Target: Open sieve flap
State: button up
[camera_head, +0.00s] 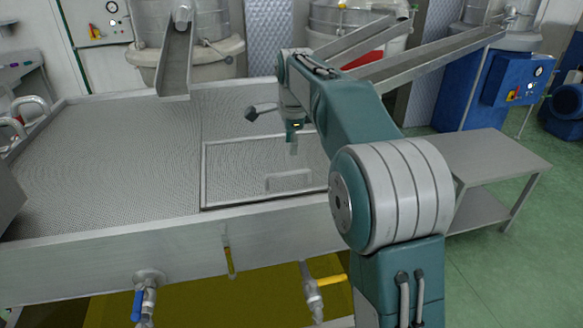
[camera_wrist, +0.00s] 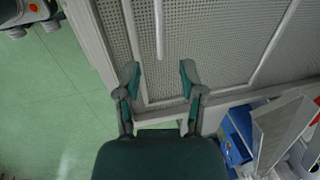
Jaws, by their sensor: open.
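The sieve flap (camera_head: 235,170) is a framed rectangular mesh panel, lying flat and closed in the perforated top of the steel tank. Its low pale handle (camera_head: 288,181) stands near the front edge. In the wrist view the flap's mesh (camera_wrist: 205,40) fills the upper middle, and a thin light bar, likely the handle (camera_wrist: 159,30), lies ahead of the fingers. My gripper (camera_wrist: 159,78) is open and empty, its two fingers apart near the flap's edge. In the head view it hangs above the flap, behind the handle, partly hidden by my arm.
A steel chute (camera_head: 176,62) ends over the tank's back left. More chutes (camera_head: 430,55) slope down at the back right. A blue-handled valve (camera_head: 138,303) and a yellow-handled valve (camera_head: 330,281) stick out in front. A low steel table (camera_head: 495,150) stands right; green floor is free beyond.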

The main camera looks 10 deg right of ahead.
aim_at(292, 172)
jog(key=f, duration=0.2)
jog(key=w+f, duration=0.1)
jog(key=f, duration=0.2)
jog(key=d+f, duration=0.1)
jog(key=f, duration=0.2)
jog(key=shift+w+f, duration=0.15)
jog(key=shift+w, duration=0.15)
jog(key=shift+f, duration=0.2)
jog(key=shift+a+f, duration=0.1)
jog(key=shift+a, duration=0.3)
jog(key=shift+d, duration=0.2)
grip_shut()
